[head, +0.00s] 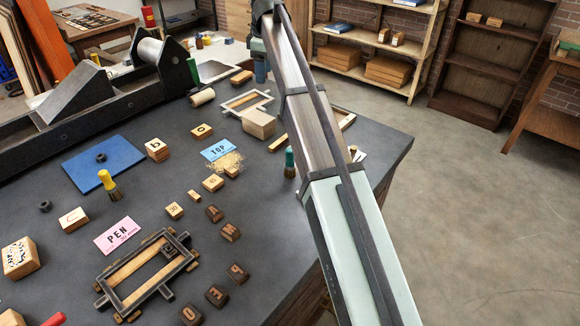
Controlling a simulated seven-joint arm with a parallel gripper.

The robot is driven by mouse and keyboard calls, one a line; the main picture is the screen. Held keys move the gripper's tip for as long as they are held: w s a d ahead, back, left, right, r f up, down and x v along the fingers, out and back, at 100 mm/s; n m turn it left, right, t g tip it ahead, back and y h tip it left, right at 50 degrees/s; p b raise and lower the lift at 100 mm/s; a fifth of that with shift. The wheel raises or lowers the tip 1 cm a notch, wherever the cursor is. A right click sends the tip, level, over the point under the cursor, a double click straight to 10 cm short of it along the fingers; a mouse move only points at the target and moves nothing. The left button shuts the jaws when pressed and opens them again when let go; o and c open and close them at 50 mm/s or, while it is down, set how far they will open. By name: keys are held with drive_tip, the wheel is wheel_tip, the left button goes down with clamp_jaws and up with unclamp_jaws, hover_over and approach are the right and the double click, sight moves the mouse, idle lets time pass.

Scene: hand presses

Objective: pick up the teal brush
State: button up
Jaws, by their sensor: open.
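The teal brush (289,158) stands upright on the dark bench top, close to the left edge of my arm in the picture.
A wooden block (259,124) and a metal frame (248,102) lie beyond the brush. A yellow brush (108,185), a pink PEN card (117,235), a blue TOP card (219,149) and a type frame (147,272) lie left. The bench's right edge is near my arm.

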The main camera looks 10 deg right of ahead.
drive_tip(key=s+d+f, duration=0.1)
drive_tip(key=s+d, duration=0.6)
drive_tip(key=s, duration=0.1)
drive_tip(key=n+g, duration=0.1)
drive_tip(key=n, duration=0.2)
approach(289, 160)
drive_tip(key=shift+n+y, duration=0.3)
drive_tip(key=shift+y, duration=0.1)
drive_tip(key=shift+w+d+f, duration=0.1)
drive_tip(key=shift+w+f, duration=0.15)
drive_tip(key=shift+f, duration=0.8)
drive_tip(key=shift+w+a+f, duration=0.1)
drive_tip(key=shift+w+f, duration=0.15)
drive_tip(key=shift+f, duration=0.75)
drive_tip(key=shift+w+d+f, duration=0.1)
drive_tip(key=shift+w+f, duration=0.2)
drive_tip(key=shift+f, duration=0.75)
drive_tip(key=shift+s+a+f, duration=0.1)
drive_tip(key=shift+a+f, duration=0.05)
drive_tip(key=shift+f, duration=1.1)
drive_tip(key=shift+s+a+f, duration=0.1)
drive_tip(key=shift+a+f, duration=0.05)
drive_tip(key=shift+f, duration=1.15)
clamp_jaws()
drive_tip(key=shift+r, duration=0.1)
